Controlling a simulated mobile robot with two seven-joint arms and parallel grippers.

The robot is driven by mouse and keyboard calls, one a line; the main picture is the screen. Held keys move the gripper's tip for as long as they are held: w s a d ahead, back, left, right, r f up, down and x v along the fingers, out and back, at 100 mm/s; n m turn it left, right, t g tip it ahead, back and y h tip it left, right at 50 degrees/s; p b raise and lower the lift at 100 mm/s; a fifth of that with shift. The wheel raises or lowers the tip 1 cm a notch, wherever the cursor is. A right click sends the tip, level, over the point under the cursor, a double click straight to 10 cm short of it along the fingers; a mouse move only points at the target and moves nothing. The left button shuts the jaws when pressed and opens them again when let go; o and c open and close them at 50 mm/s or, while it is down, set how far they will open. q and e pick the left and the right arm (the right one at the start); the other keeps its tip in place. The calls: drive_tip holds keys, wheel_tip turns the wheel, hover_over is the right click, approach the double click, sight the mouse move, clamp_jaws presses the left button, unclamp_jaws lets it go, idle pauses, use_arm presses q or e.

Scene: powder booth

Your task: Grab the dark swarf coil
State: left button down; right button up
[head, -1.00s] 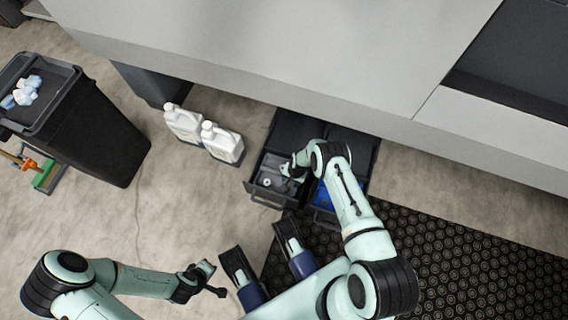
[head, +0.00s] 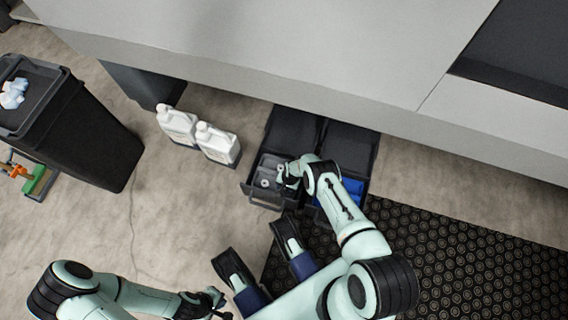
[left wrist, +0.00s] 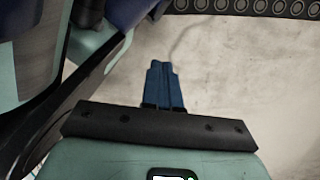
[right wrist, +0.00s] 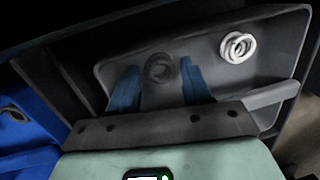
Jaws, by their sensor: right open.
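The dark swarf coil (right wrist: 160,68) lies in a grey open bin (right wrist: 112,70), seen in the right wrist view. My right gripper (right wrist: 154,88) is open, with one blue finger on each side of the coil in that picture; whether they touch it I cannot tell. In the head view my right gripper (head: 284,178) is over the left bin (head: 262,199), and I cannot make out the dark coil there. My left gripper (left wrist: 163,85) is shut and empty above bare floor; it also shows in the head view (head: 222,305).
A pale coil (right wrist: 238,46) lies in the same bin, to the right of the dark one. A bin with blue contents (head: 352,188) adjoins it. White jugs (head: 215,143), a black waste bin (head: 75,140) and a grey cabinet (head: 300,50) stand around. A black mat (head: 450,260) lies at right.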

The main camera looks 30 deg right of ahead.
drive_tip(key=c, duration=0.8)
drive_tip(key=shift+c, duration=0.2)
